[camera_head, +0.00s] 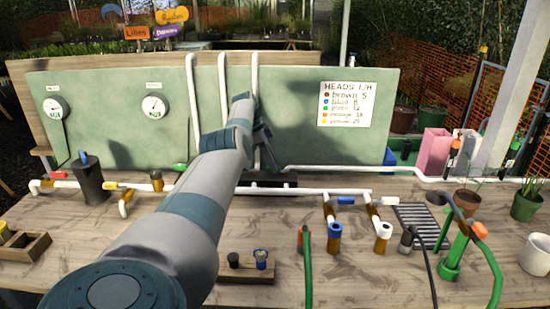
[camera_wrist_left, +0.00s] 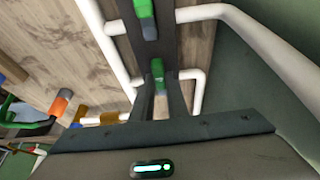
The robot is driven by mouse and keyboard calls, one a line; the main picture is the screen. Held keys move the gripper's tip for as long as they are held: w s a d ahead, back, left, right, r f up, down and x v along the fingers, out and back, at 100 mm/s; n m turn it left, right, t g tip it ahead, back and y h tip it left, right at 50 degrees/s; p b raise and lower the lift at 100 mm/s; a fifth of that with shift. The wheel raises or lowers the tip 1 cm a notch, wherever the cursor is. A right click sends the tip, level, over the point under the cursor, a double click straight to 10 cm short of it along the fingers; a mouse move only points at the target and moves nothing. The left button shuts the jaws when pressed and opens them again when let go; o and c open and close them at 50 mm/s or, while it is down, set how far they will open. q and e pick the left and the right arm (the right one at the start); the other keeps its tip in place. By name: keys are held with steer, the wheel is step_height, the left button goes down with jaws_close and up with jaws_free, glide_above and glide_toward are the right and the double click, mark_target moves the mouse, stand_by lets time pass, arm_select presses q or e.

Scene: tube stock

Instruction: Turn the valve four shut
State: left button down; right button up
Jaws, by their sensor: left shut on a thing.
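My left gripper (camera_head: 270,160) is reached out to the white pipework at the foot of the green back panel, its arm hiding part of the bench. In the left wrist view the gripper (camera_wrist_left: 159,88) is shut on a green valve handle (camera_wrist_left: 157,69), which sits between its fingertips over a dark strip (camera_wrist_left: 152,45). A second green handle (camera_wrist_left: 145,18) sits farther along that strip. No number shows on either handle, so I cannot tell which is valve four. My right gripper is not in view.
White pipes (camera_head: 330,192) run along the bench. A black cylinder (camera_head: 88,182) stands left; a small wooden block (camera_head: 247,272) with fittings lies in front. Green hoses (camera_head: 306,265) rise at the front right. Two gauges (camera_head: 155,106) and a sign (camera_head: 346,104) are on the panel.

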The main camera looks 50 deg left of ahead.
arm_select(q)
steer(key=c, duration=1.7)
jaws_free()
steer(key=shift+w+d, duration=0.1)
